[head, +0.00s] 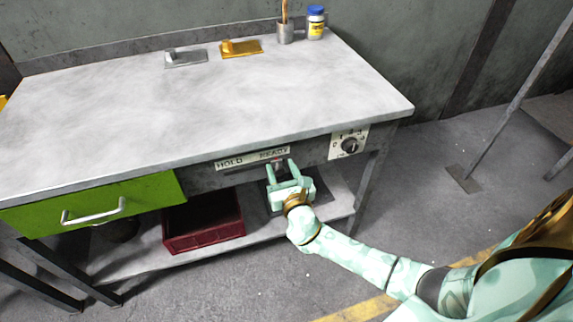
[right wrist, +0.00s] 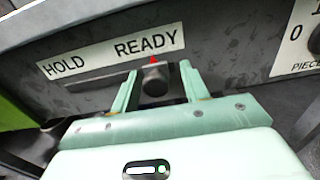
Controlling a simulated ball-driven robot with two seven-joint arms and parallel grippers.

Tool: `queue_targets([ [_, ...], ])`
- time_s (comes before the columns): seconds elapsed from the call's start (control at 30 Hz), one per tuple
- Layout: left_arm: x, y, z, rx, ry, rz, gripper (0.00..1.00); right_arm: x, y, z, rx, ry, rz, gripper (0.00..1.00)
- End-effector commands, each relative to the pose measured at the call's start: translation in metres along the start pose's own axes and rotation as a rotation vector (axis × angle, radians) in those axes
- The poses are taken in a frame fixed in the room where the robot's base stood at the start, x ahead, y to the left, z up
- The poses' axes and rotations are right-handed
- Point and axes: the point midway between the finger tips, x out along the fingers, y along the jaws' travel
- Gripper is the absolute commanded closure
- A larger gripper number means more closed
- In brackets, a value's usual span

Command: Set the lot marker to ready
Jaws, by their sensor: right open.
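The lot marker is a dark round knob (right wrist: 155,82) with a small red pointer on top, set in a slot on the bench's front panel. The pointer stands under the word READY on the white label strip (right wrist: 118,50), at the right end of the slot. HOLD is at the strip's left end. My right gripper (right wrist: 158,70) is open, with one finger on each side of the knob and a visible gap to it. The label strip also shows in the head view (head: 252,159), with my right gripper (head: 281,169) just below it. My left gripper is not in view.
A dial plate (head: 349,142) is right of the slot. A green drawer (head: 150,198) is on the left, and a red crate (head: 205,235) sits on the lower shelf. The bench top (head: 200,100) is mostly clear, with a cup (head: 285,33) and bottle (head: 316,24) at the back.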

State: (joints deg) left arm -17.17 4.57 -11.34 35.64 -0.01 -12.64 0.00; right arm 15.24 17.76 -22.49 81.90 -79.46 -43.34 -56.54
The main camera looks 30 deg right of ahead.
Motion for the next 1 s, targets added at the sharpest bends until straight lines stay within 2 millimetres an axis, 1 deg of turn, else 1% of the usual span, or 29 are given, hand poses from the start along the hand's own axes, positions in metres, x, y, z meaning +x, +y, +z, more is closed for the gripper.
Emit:
queue_targets([
  [0.07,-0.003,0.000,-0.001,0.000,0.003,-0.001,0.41,-0.008,0.000,0.001,0.001,0.001,0.001,0.55],
  [0.17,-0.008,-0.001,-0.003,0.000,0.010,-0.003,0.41,-0.027,0.000,0.003,0.002,0.002,0.002,0.55],
  [0.4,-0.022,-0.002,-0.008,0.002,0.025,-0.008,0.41,-0.093,-0.001,0.002,0.000,0.003,0.000,0.55],
  [0.5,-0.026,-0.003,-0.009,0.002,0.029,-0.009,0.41,-0.118,-0.001,0.002,0.000,0.003,-0.001,0.55],
  [0.6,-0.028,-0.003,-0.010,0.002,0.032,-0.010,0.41,-0.138,-0.001,0.001,0.000,0.002,-0.002,0.55],
  [0.7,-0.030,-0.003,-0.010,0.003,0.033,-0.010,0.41,-0.152,-0.001,0.000,0.000,0.002,-0.002,0.55],
  [0.8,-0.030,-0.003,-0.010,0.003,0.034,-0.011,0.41,-0.159,-0.001,0.000,0.000,0.001,-0.002,0.55],
  [1.0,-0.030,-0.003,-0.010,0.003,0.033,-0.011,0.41,-0.162,-0.001,-0.001,0.000,0.001,-0.002,0.55],
])
